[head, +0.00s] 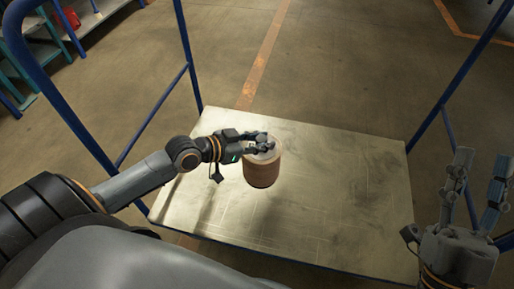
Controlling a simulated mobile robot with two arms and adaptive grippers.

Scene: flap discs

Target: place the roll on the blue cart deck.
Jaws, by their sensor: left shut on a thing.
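The roll (263,171) is a brown cylinder with a pale top, upright at the upper middle of the cart deck. My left gripper (265,147) is shut on the roll at its top, and its fingers cover part of the top face. The cart deck (340,200) is a flat, worn, pale metal sheet within blue tube frames. The roll shows over the deck; whether its base touches the surface I cannot tell. My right gripper (475,190) is open and empty at the right, its fingers pointing up, beside the deck's right edge.
Blue tube frames (190,60) rise at the deck's left and right (460,75) sides. The deck is bare around the roll. Shelving (75,25) with a red item (70,18) stands at the far left. Orange lines (262,60) mark the open concrete floor.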

